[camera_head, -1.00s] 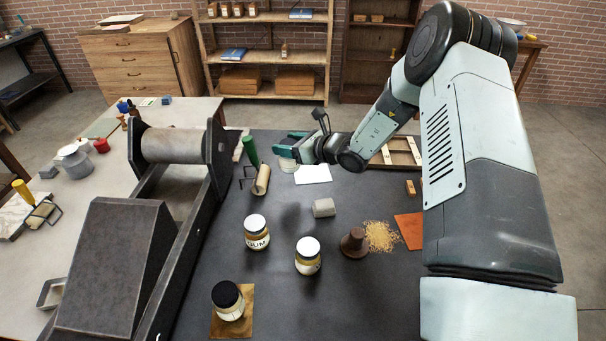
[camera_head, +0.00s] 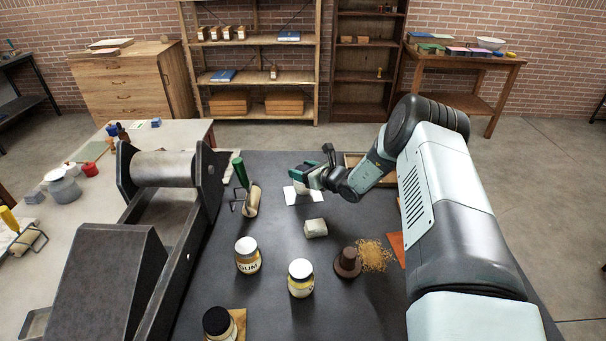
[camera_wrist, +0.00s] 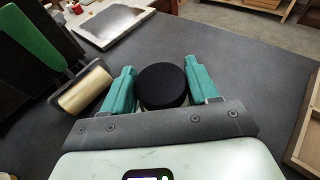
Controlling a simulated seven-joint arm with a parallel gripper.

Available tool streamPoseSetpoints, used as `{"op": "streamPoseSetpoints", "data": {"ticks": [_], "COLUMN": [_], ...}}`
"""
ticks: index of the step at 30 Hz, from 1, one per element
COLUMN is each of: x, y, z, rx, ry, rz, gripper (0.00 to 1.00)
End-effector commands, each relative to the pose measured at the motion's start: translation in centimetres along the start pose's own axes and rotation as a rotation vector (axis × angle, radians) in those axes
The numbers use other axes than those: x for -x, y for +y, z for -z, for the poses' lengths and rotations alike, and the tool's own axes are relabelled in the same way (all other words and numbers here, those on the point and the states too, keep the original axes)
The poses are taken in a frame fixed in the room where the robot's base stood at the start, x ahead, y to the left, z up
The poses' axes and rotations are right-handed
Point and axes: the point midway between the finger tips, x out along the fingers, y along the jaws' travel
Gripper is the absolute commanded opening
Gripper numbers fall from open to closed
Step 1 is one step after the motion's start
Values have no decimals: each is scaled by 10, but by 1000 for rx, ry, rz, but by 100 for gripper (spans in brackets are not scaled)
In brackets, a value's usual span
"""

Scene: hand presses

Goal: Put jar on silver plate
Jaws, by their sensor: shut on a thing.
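My gripper (camera_head: 302,175) is shut on a jar (camera_head: 302,188) at the far middle of the dark table. In the wrist view, the jar's round black lid (camera_wrist: 162,86) sits between the teal fingers; its body is mostly hidden. A pale, flat plate (camera_head: 315,196), seemingly the silver plate, lies directly below the jar in the head view. I cannot tell whether the jar touches it. A second black-lidded jar (camera_head: 219,323) stands upright on a brass-coloured plate (camera_head: 241,318) at the near edge.
A green-handled roller (camera_head: 251,200) lies left of the pale plate. A wooden frame (camera_wrist: 305,130) lies to the right. The press (camera_head: 160,168) borders the left.

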Motion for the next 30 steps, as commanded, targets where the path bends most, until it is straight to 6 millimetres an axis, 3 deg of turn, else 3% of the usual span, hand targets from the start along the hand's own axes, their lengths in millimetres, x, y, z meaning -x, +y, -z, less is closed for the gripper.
{"op": "streamPoseSetpoints", "data": {"ticks": [3, 13, 14, 18, 30], "x": [-4, -5, -5, -5, 2], "y": [0, 0, 1, 1, -1], "z": [11, 14, 14, 14, 11], "rx": [1, 0, 0, 0, 0], "ry": [-2, -2, 0, 0, 0], "rz": [-1, -1, -1, -1, 1], "gripper": [20, 20, 62, 84, 85]}}
